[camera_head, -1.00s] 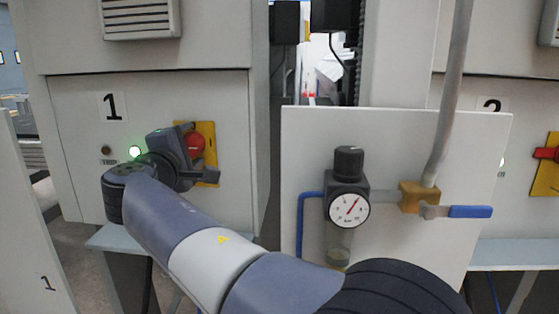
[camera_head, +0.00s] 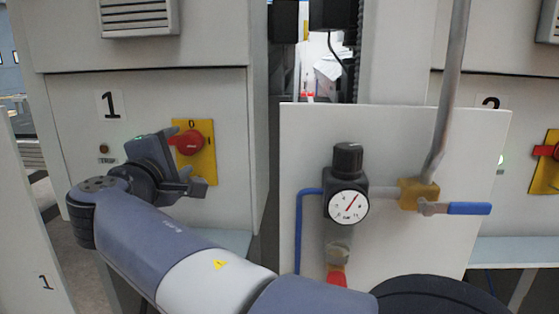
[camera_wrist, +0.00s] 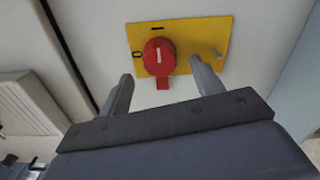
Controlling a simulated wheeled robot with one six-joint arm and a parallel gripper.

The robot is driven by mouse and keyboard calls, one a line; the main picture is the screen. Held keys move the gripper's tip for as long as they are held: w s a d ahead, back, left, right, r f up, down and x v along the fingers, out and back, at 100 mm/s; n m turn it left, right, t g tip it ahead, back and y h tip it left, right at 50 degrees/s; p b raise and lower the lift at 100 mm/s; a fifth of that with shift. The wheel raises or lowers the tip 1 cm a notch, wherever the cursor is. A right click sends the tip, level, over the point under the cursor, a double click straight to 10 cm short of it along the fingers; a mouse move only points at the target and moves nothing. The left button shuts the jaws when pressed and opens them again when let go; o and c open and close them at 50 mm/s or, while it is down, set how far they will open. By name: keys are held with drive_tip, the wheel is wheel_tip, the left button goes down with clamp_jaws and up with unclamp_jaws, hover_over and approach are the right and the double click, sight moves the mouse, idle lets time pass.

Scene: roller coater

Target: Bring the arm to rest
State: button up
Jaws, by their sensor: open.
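My arm reaches from the lower right of the head view to the panel. The gripper hides part of the panel left of the knob.
A board (camera_head: 400,130) on the right carries a pressure gauge (camera_head: 347,205), a brass fitting (camera_head: 417,195) and a blue-handled valve (camera_head: 468,208). My arm passes low in front of it. Machine 2's red knob (camera_head: 545,150) is at the far right. A grey ledge (camera_head: 235,241) lies below panel 1.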

sight(186, 145)
drive_tip(key=s, duration=0.5)
drive_tip(key=w, duration=1)
drive_tip(key=shift+w+d+p, duration=0.15)
drive_tip(key=shift+d+p, duration=0.1)
drive_tip(key=shift+p, duration=0.05)
drive_tip(key=shift+w+r+p, duration=0.2)
drive_tip(key=shift+r+p, duration=0.05)
drive_tip(key=shift+p, duration=0.3)
drive_tip(key=n+p, duration=0.4)
drive_tip(key=shift+s, duration=0.15)
drive_tip(key=n+p, duration=0.5)
drive_tip(key=p, duration=0.2)
drive_tip(key=n+p, duration=0.4)
drive_tip(key=p, duration=0.2)
drive_tip(key=shift+n+p, duration=0.3)
drive_tip(key=shift+p, duration=0.05)
drive_tip(key=n+p, duration=0.4)
drive_tip(key=p, duration=0.3)
drive_tip(key=shift+f+n, duration=0.1)
drive_tip(key=shift+n, duration=0.2)
drive_tip(key=shift+s+a+f+b, duration=0.15)
drive_tip(key=shift+s+b, duration=0.1)
drive_tip(key=shift+s, duration=0.25)
drive_tip(key=shift+s+f+b, duration=0.1)
drive_tip(key=shift+s+b, duration=0.15)
drive_tip(key=shift+s, duration=0.25)
drive_tip(key=shift+s+r, duration=0.1)
drive_tip(key=shift+s, duration=0.2)
